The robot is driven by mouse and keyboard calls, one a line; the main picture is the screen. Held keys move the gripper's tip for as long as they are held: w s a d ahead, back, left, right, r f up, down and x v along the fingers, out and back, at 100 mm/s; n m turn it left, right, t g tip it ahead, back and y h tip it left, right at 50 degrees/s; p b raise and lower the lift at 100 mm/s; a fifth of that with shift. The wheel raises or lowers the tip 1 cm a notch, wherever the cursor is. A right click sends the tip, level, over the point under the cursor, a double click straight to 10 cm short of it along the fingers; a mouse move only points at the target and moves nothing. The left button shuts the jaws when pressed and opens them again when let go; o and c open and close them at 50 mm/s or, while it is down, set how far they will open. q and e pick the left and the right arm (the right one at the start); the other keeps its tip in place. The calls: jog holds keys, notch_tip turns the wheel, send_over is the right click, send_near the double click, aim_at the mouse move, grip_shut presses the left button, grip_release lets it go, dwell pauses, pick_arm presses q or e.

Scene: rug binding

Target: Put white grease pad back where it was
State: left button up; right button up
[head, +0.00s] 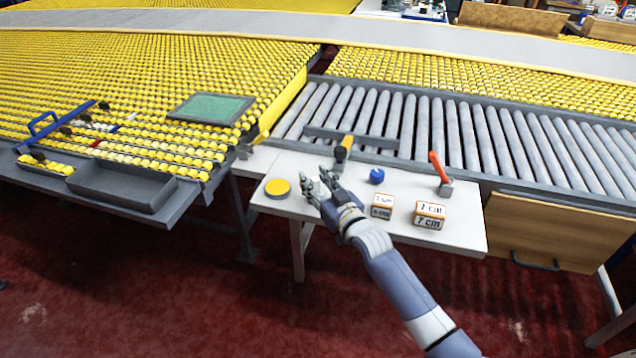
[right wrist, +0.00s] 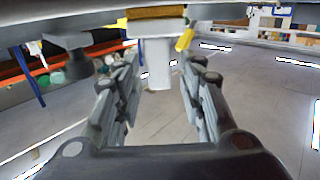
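My right gripper (head: 322,188) is over the left part of the white table. In the right wrist view my right gripper (right wrist: 165,68) has its fingers apart. A white upright piece (right wrist: 158,62) shows between them, with a narrow gap on either side. It joins a wider white block with a brownish-yellow layer; this looks like the white grease pad (right wrist: 157,25). In the head view the hand hides most of whatever is at the fingers. A round yellow disc (head: 278,187) lies on the table just left of the fingers. My left gripper is not in view.
The white table (head: 458,228) also bears a blue knob-like item (head: 377,176), two marked boxes (head: 381,207) (head: 430,215), an orange-handled tool (head: 438,168) and a yellow-handled tool (head: 344,148). Grey rollers (head: 467,135) lie behind. A grey tray (head: 122,186) is at the left.

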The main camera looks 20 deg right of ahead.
jog(key=shift+s+r, duration=0.1)
jog(key=s+d, duration=0.2)
jog(key=s, duration=0.9)
jog(key=shift+s+d, duration=0.15)
jog(key=shift+s, duration=0.15)
jog(key=shift+r, duration=0.1)
jog(key=s+a+f+g+h, duration=0.1)
jog(key=s+f+g, duration=0.3)
jog(key=f, duration=0.8)
jog(key=s+f+g, duration=0.1)
jog(key=s+f, duration=0.4)
jog(key=f, duration=0.7)
jog(key=s+a+f+g+h, duration=0.1)
jog(key=s+f+g, duration=0.3)
jog(key=f, duration=0.7)
jog(key=s+d+f+g, duration=0.1)
jog(key=s+f+g, duration=0.1)
jog(key=s+f, duration=0.5)
jog(key=s+d+f+g+h, duration=0.1)
jog(key=s+f+g, duration=0.2)
jog(key=s+f, duration=0.4)
jog(key=s+d+f+g, duration=0.1)
jog(key=s+f, duration=0.6)
jog(key=s, duration=1.4)
jog(key=shift+s+g, duration=0.25)
jog(key=shift+g, duration=0.45)
jog(key=shift+r, duration=0.1)
